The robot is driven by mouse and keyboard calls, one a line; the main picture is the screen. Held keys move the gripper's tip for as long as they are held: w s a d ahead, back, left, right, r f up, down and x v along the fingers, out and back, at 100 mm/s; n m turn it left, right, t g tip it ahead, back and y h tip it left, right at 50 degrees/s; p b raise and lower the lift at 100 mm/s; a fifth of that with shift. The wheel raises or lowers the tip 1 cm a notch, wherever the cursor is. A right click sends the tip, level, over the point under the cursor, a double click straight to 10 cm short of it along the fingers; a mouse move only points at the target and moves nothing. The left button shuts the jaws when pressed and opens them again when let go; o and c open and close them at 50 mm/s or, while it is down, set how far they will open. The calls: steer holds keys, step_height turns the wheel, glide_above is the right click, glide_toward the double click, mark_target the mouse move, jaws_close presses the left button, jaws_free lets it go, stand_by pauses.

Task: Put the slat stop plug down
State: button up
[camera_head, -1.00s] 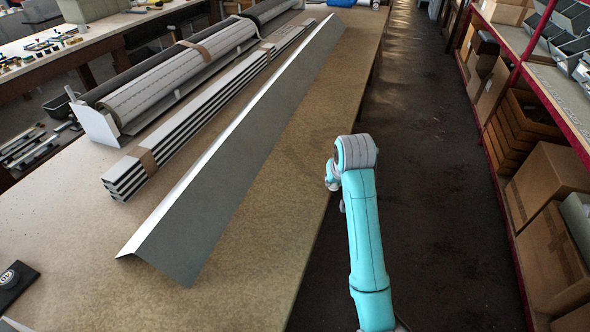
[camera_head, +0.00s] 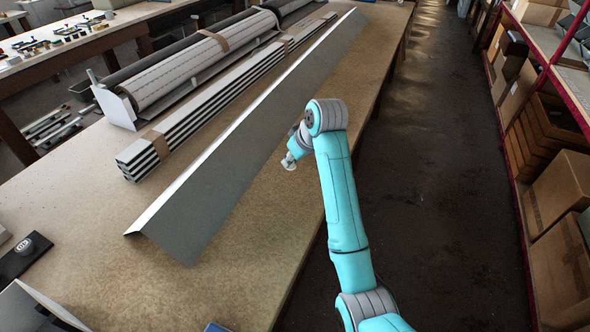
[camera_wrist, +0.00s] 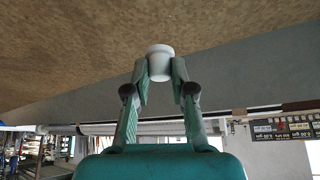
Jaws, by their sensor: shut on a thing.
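The slat stop plug (camera_wrist: 160,62) is a small white round piece with a wider rim. In the wrist view it sits between the fingertips of my gripper (camera_wrist: 160,75), which is shut on it. In the head view the plug (camera_head: 290,166) is a small pale spot at the end of my arm, over the bench's right part. The brown bench top (camera_wrist: 90,45) shows beyond the plug in the wrist view. I cannot tell whether the plug touches it.
A long grey angled metal sheet (camera_head: 215,195) lies along the bench (camera_head: 235,265), left of my gripper. Bundled slats (camera_head: 195,110) and a rolled shutter (camera_head: 185,70) lie farther left. Bare bench top lies in front of my gripper. Shelves with boxes (camera_head: 560,190) stand right of the aisle.

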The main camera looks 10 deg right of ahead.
steer(key=shift+f, duration=2.5)
steer(key=shift+f, duration=0.1)
steer(key=o, duration=0.7)
